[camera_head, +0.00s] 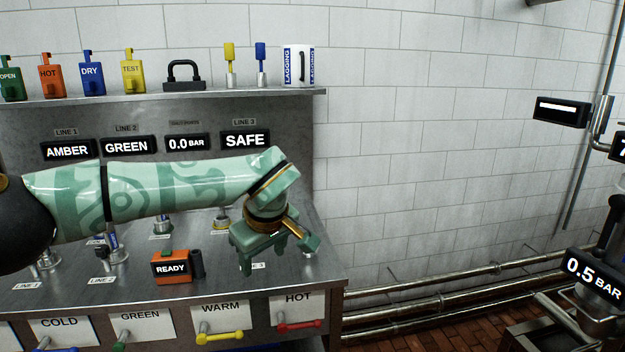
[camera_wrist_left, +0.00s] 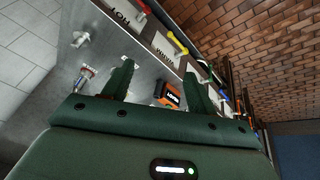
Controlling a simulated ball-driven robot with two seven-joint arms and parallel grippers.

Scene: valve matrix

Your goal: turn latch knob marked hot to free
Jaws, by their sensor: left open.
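The panel marked HOT (camera_head: 298,303) is the rightmost on the bench's front face. Its latch knob is a red lever (camera_head: 300,326) lying about level across the panel, with its thicker end at the left. In the left wrist view the red lever (camera_wrist_left: 142,7) shows at the top edge beside its HOT card. My left gripper (camera_head: 264,260) is open and empty above the right end of the bench top, above and left of the red lever and apart from it. Its two fingers also show in the left wrist view (camera_wrist_left: 157,86), spread with nothing between them. My right gripper is not in view.
An orange READY box (camera_head: 172,267) stands on the bench left of my gripper. The WARM panel has a yellow lever (camera_head: 219,337). Pipes (camera_head: 430,302) run along the wall at right. A shelf (camera_head: 215,94) of coloured tags is above.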

